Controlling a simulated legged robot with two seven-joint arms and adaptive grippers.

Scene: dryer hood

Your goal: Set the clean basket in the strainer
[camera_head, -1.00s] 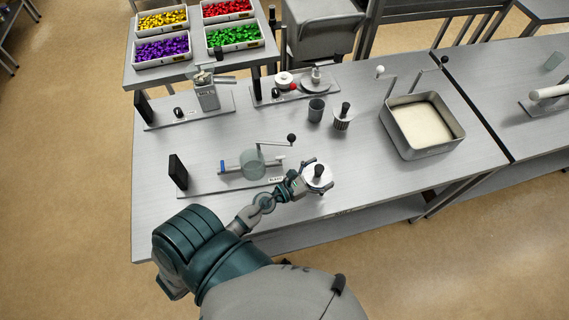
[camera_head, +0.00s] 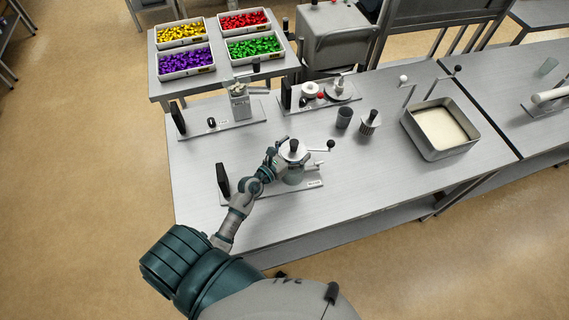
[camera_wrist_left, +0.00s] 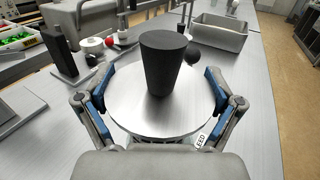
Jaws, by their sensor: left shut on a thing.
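My left gripper (camera_head: 282,152) is shut on the basket (camera_head: 294,151), which has a pale round metal top and a black knob. In the left wrist view my left gripper (camera_wrist_left: 160,100) has its two fingers on opposite sides of the basket's disc (camera_wrist_left: 130,117), and the black knob (camera_wrist_left: 163,60) stands up from it. The basket is over the strainer (camera_head: 296,178), a pale translucent round body on a flat base plate. Whether it hangs above the strainer or touches it I cannot tell. The basket's underside is mostly hidden. My right gripper is not in view.
Behind are a grey cup (camera_head: 344,117) and another black-knobbed basket (camera_head: 369,123). A metal tank (camera_head: 440,128) stands at the right. A black upright block (camera_head: 222,180) is left of the strainer, and a black ball-ended handle (camera_head: 330,144) sticks out right. The table's front right is clear.

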